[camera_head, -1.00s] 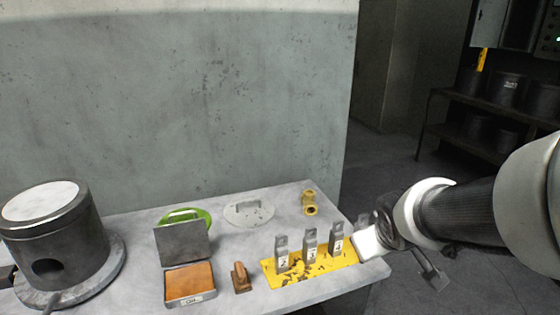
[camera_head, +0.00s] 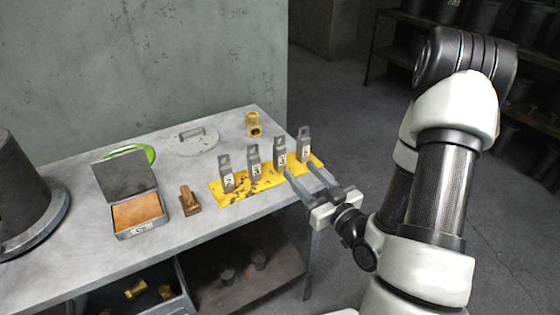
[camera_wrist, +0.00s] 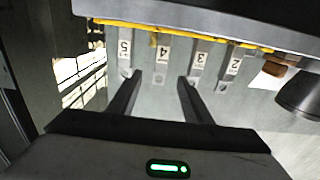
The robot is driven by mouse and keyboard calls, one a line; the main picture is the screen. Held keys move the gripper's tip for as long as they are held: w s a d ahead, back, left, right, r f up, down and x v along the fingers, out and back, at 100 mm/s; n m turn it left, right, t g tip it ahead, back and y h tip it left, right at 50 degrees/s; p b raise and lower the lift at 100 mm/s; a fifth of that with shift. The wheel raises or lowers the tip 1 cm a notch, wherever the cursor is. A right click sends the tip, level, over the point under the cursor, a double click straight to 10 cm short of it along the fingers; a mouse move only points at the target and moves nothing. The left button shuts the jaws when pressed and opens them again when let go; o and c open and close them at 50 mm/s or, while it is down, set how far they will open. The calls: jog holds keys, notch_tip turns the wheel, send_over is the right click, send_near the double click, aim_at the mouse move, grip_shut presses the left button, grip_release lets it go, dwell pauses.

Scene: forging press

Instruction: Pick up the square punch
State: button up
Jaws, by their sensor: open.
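Several grey metal punches stand upright in a row on a yellow plate (camera_head: 215,196). Their labels seem to read 2 (camera_head: 227,178), 3 (camera_head: 253,163), 4 (camera_head: 280,152) and 5 (camera_head: 304,140). Which one is square I cannot tell; their working ends are not visible. My gripper (camera_head: 304,173) is open and empty at the plate's front right, its fingers pointing at the row. In the wrist view its fingertips (camera_wrist: 160,77) are spread, with the punch labelled 4 (camera_wrist: 160,48) beyond the gap, the 5 (camera_wrist: 124,52) to its left and the 3 (camera_wrist: 198,58) to its right.
On the grey table (camera_head: 70,220) are an open box with an orange pad (camera_head: 138,211), a brown block (camera_head: 189,200), a grey disc with a handle (camera_head: 195,143), a green ring (camera_head: 148,153) and a brass fitting (camera_head: 254,124). A dark cylinder (camera_head: 25,190) stands left.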

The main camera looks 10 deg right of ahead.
aim_at(283, 153)
jog(key=w+b, duration=0.2)
jog(key=b, duration=0.1)
jog(key=w+a+f+b, duration=0.1)
jog(key=x, duration=0.4)
jog(key=r+x, duration=0.1)
jog(key=x, duration=0.1)
jog(key=shift+w+a, duration=0.1)
jog(key=shift+f+x, duration=0.15)
jog(key=shift+x, duration=1.4)
jog(key=shift+f+x, duration=0.15)
jog(key=shift+x, duration=1.4)
jog(key=shift+r, duration=0.1)
grip_shut()
